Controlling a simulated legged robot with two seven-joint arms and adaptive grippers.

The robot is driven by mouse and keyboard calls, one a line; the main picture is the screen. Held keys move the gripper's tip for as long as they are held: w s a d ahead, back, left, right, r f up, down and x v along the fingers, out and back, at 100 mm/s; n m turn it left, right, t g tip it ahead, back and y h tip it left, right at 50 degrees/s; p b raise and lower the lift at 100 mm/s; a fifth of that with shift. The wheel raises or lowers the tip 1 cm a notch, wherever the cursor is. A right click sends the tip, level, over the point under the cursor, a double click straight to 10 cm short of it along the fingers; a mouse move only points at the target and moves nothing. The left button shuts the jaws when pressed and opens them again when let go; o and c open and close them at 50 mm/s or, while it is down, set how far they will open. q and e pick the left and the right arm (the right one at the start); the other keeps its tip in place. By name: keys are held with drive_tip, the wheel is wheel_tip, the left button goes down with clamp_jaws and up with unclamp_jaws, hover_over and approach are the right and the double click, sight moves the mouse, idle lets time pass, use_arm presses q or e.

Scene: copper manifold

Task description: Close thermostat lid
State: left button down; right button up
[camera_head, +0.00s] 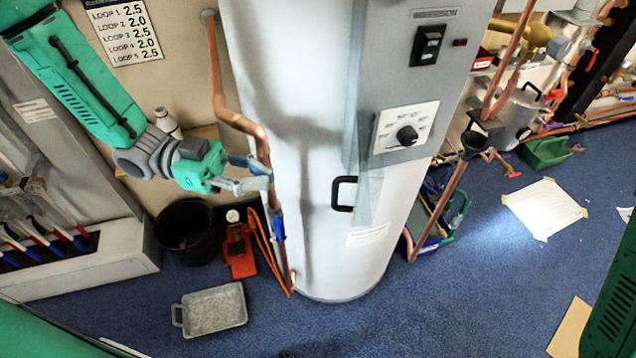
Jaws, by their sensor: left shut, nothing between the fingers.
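The thermostat dial (406,134) is a black knob on a white scale plate on the grey front panel (388,60) of a tall white cylinder (310,220). The dial is uncovered. A thin translucent flap (364,165), which looks like the lid, stands out at the dial's left, seen nearly edge-on. A black handle (343,194) shows at its left; I cannot tell if they are joined. My left gripper (266,179) is shut and empty, left of the cylinder by the copper pipe, apart from the flap and handle. My right gripper is out of view.
A copper pipe (247,124) runs down the cylinder's left side. A black bucket (187,229), red tool (238,250) and grey tray (211,309) are on the blue floor. Pipes and a crate (432,222) stand right of the cylinder.

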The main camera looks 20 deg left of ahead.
sight(353, 169)
use_arm(q)
drive_tip(key=d, duration=0.9)
drive_tip(key=shift+w+f, duration=0.15)
drive_tip(key=shift+w, duration=0.1)
